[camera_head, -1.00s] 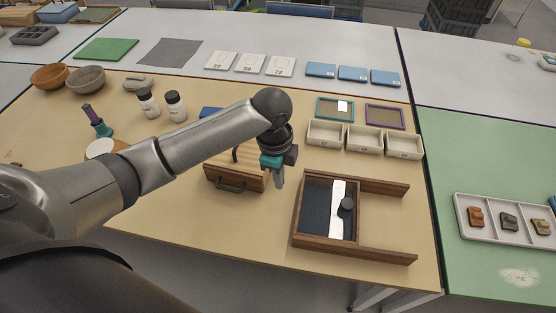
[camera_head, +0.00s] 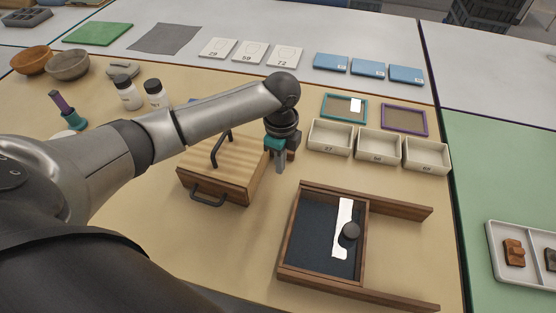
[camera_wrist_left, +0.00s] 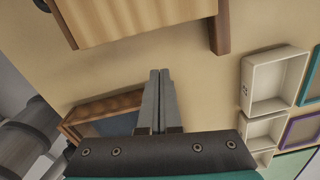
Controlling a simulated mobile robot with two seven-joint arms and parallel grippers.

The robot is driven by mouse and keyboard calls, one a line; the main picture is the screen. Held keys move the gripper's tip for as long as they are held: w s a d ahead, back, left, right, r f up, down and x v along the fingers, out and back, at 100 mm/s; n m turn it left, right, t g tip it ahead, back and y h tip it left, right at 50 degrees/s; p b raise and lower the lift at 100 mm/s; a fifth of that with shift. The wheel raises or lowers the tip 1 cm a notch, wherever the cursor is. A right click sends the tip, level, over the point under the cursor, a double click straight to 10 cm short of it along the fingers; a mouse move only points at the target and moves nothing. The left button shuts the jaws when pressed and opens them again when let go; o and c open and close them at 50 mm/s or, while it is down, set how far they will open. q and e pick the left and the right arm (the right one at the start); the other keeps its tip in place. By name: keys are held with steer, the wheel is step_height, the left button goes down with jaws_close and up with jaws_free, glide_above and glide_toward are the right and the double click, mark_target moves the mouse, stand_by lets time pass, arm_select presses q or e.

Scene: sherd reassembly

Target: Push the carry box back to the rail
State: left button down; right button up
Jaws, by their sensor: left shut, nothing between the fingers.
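The carry box (camera_head: 212,172) is a light striped wooden box on the tan table, with a dark handle on its lid and one on its near side. My left forearm hides its far part. My left gripper (camera_head: 280,170) is shut and empty, pointing down just right of the box. In the left wrist view, a gap shows between the fingertips (camera_wrist_left: 160,72) and the box (camera_wrist_left: 140,18). A short dark wooden bar (camera_wrist_left: 219,32) is at the box's far end, possibly the rail; I cannot tell whether they touch. My right gripper is not in view.
A dark-lined wooden tray (camera_head: 283,262) with two side arms lies to the right, holding a white strip and a dark knob. Cream bins (camera_head: 330,150) and framed panels stand behind it. Bottles (camera_head: 128,95) are at left. Bare table lies between box and tray.

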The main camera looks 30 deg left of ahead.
mark_target(266, 180)
arm_select(q)
step_height(266, 180, down, 6)
steer(key=shift+f+b, duration=0.2)
steer(key=shift+b, duration=0.75)
steer(key=a, duration=0.3)
steer(key=shift+a+f, duration=0.1)
steer(key=shift+f, duration=0.05)
steer(key=shift+a+b, duration=0.3)
steer(key=shift+a, duration=0.1)
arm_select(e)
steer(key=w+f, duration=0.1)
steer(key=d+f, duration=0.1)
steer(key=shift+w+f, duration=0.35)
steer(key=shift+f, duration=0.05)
arm_select(q)
steer(key=shift+a, duration=0.1)
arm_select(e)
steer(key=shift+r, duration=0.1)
